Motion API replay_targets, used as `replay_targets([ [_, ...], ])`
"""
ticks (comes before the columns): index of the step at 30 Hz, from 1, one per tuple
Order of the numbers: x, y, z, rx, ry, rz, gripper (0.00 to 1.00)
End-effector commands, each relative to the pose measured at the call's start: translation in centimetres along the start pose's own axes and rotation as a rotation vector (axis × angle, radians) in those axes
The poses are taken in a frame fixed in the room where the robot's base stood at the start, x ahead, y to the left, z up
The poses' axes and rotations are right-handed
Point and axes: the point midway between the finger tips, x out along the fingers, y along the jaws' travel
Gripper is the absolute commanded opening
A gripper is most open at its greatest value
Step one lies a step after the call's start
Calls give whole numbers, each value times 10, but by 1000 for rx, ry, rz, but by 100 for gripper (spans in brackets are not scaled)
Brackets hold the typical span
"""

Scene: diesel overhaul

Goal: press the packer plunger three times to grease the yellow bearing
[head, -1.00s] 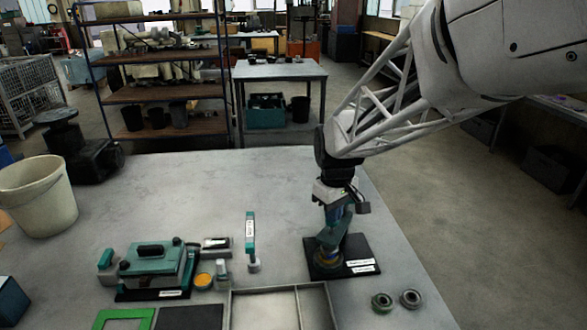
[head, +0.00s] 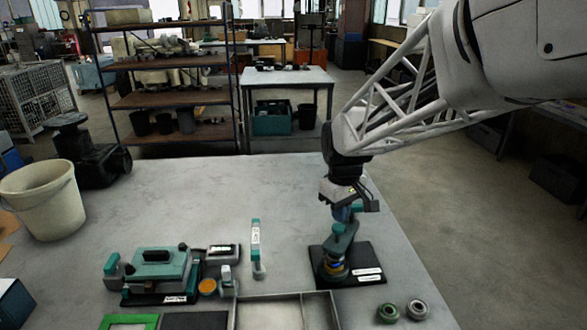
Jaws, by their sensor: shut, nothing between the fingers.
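The bearing packer (head: 343,238) stands on a black, labelled base plate (head: 368,272) at the right of the table. Its teal upper part rises over a round stack on the plate. A yellow band shows low in that stack, seemingly the yellow bearing (head: 336,267), mostly covered by the packer. My gripper (head: 346,213) is shut and empty, pointing down right over the packer's top. Whether its fingertips touch the plunger I cannot tell; the plunger top is largely hidden behind them.
A grey divided tray (head: 268,298) is at the front. A teal-handled tool (head: 257,248) stands upright left of the packer. A teal device (head: 158,270) and a bucket (head: 45,200) are further left.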

Motion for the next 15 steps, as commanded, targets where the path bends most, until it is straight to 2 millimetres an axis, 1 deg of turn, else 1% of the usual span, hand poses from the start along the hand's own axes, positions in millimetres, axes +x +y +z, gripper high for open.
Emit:
replay_targets([
  [15,4,0,0,0,0,0,0],
])
